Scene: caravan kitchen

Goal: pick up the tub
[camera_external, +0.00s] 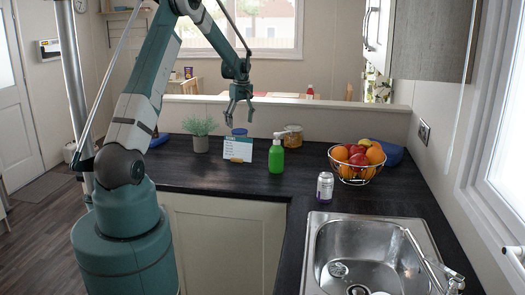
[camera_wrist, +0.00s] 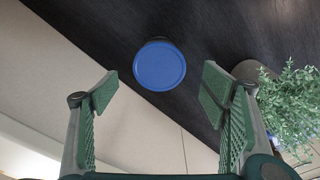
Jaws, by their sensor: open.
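The tub (camera_wrist: 159,66) has a round blue lid, seen from above on the dark worktop in the wrist view. In the external view the tub (camera_external: 239,132) stands towards the back, mostly hidden behind a small white card. My gripper (camera_external: 239,117) is open and empty, above the tub. In the wrist view my gripper (camera_wrist: 160,92) has its fingers spread wide to either side, and the lid shows between and just beyond the fingertips. The fingers appear apart from the tub.
A potted plant (camera_external: 201,132) stands left of the tub; its leaves (camera_wrist: 290,100) show at right in the wrist view. The white card (camera_external: 247,153), a green pump bottle (camera_external: 277,156) and a jar (camera_external: 293,136) are close by. A can (camera_external: 325,187), fruit basket (camera_external: 352,175) and sink (camera_external: 335,232) are farther right.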

